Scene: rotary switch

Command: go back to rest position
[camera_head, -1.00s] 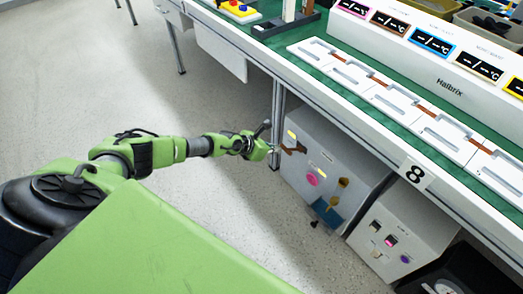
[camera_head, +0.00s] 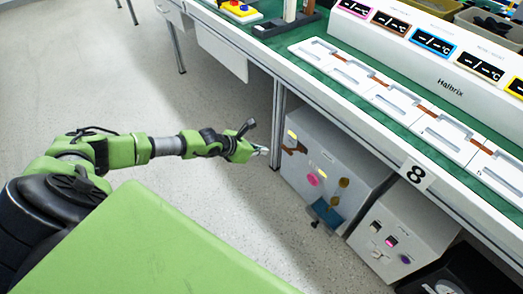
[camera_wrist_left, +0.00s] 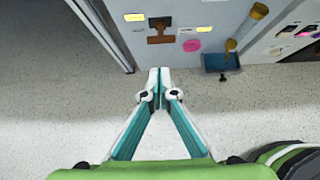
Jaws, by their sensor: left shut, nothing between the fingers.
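My left gripper (camera_head: 262,151) is held out low in front of the bench, at the left of the larger white panel box (camera_head: 331,160). In the left wrist view the gripper (camera_wrist_left: 159,74) points at the floor and the foot of the box, with its fingertips together and empty. The brown rotary switch (camera_head: 295,150) sits on the box face near its yellow label, clear of the gripper. It also shows in the left wrist view (camera_wrist_left: 160,31). My right gripper is out of view.
The green-topped bench (camera_head: 272,41) runs above the box, and its metal leg (camera_head: 277,118) stands close to the gripper. A second panel box (camera_head: 404,232) stands at the right. Open grey floor (camera_head: 110,85) lies at the left.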

